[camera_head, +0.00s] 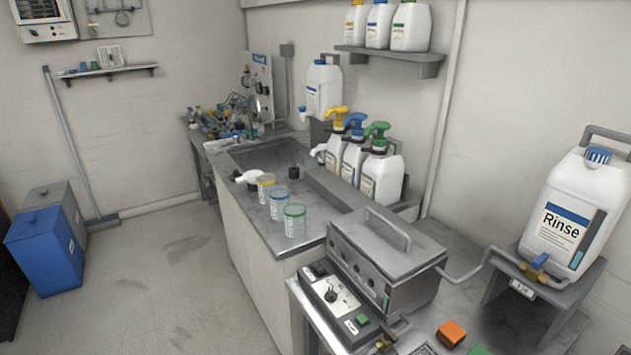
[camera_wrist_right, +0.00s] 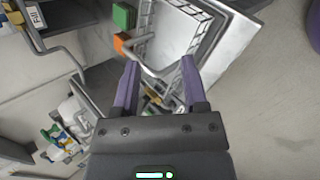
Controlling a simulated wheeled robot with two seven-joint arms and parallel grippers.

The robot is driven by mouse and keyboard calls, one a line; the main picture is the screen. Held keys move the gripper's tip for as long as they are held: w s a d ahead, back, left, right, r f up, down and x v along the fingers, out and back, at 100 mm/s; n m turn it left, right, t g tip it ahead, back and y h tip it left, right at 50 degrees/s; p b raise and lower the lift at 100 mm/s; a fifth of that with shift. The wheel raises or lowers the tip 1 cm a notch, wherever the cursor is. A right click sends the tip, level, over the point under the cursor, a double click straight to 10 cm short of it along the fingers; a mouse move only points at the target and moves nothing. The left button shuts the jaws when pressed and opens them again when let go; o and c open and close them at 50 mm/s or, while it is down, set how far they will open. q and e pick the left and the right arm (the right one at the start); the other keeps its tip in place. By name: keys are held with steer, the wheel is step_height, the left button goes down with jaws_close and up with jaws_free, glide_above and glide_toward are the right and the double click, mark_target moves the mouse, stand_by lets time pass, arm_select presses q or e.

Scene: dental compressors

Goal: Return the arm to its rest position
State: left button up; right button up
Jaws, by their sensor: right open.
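My right gripper (camera_wrist_right: 159,66) shows in the right wrist view. Its two purple fingers are spread apart and nothing is held between them. Beyond the fingers are parts of the work surface, out of reach of any visible contact. Neither arm shows in the head view, and my left gripper is in no view. The arm's rest position is not marked by anything visible.
A grey lidded metal unit (camera_head: 388,250) stands on the near bench. An orange block (camera_head: 451,333) lies near its right, below the Rinse jug (camera_head: 570,213) on its stand. Several cups and pump bottles stand along the counter (camera_head: 240,190).

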steer(key=s+a+r+m+g+y, duration=0.1)
steer(key=s+a+r+m+y, duration=0.1)
steer(key=s+a+m+y, duration=0.7)
steer(key=s+f+n+g+h+b, duration=0.1)
steer(key=s+f+b, duration=0.1)
steer(key=f, duration=1)
steer(key=s+f+b, duration=0.2)
steer(key=f, duration=0.9)
arm_select(q)
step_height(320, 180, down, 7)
steer(key=b, duration=0.3)
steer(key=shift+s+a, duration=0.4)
arm_select(e)
steer(key=s+d+f+g, duration=0.1)
steer(key=s+d+f, duration=0.2)
steer(key=s+f, duration=0.9)
steer(key=shift+s+n+g+h, duration=0.3)
steer(key=shift+s+n, duration=0.1)
steer(key=shift+s, duration=0.05)
steer(key=shift+f, duration=0.1)
